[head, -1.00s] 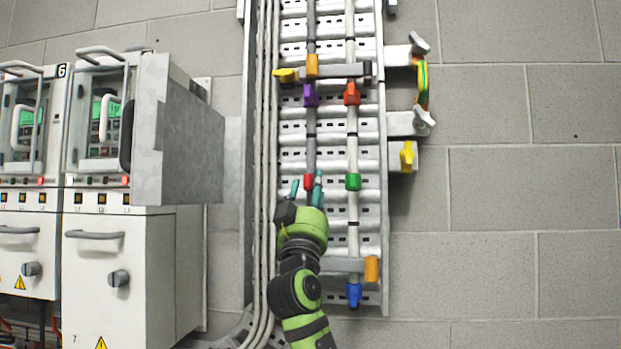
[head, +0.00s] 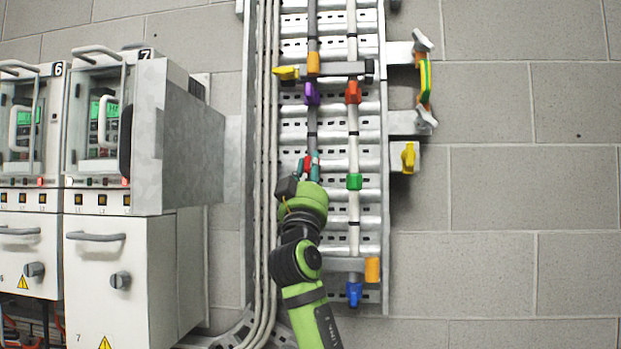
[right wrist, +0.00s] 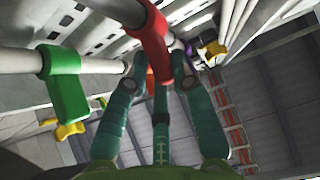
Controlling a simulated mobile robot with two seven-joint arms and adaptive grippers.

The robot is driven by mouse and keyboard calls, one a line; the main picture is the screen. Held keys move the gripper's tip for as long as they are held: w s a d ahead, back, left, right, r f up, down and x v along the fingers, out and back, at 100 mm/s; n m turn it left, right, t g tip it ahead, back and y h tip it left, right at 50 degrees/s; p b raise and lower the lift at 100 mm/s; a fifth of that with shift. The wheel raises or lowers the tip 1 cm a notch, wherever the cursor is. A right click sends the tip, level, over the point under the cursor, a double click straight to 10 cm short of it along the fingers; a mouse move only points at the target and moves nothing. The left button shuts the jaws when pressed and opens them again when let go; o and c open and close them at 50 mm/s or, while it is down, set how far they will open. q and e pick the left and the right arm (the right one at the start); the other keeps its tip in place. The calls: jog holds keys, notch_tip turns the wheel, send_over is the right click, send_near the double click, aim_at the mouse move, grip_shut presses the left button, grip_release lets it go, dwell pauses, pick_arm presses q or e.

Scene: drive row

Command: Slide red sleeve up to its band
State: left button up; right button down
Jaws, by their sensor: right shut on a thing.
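The red sleeve (head: 305,163) is on the left grey conduit (head: 312,114), partly hidden by my gripper. In the right wrist view the red sleeve (right wrist: 151,36) shows close up, with its tab down between my fingers. A thin dark band (head: 311,134) is on the same conduit, a short gap above the sleeve. My right gripper (head: 309,166), with teal fingers, is shut on the red sleeve, its arm reaching up from below. My left gripper is not in view.
A purple sleeve (head: 312,94) sits above the band. On the right conduit are an orange-red sleeve (head: 353,92), a green sleeve (head: 354,181) and a blue one (head: 354,294). A grey cross bar (head: 340,70) spans the tray above. Cabinets (head: 115,250) stand at left.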

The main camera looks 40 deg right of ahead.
notch_tip(320, 180, up, 4)
jog(key=shift+r+p, duration=0.15)
jog(key=shift+p, duration=0.6)
jog(key=shift+r, duration=0.25)
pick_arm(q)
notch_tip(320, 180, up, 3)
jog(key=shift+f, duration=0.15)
pick_arm(e)
jog(key=shift+s+r, duration=0.15)
jog(key=shift+s, duration=0.1)
jog(key=c, duration=1.4)
grip_release()
jog(key=o, duration=0.4)
jog(key=shift+w, duration=0.1)
jog(key=shift+c, duration=0.2)
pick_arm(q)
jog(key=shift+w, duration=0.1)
pick_arm(e)
jog(key=shift+w+d, duration=0.1)
jog(key=shift+w, duration=0.05)
jog(key=shift+f, duration=0.25)
jog(key=v, duration=1.2)
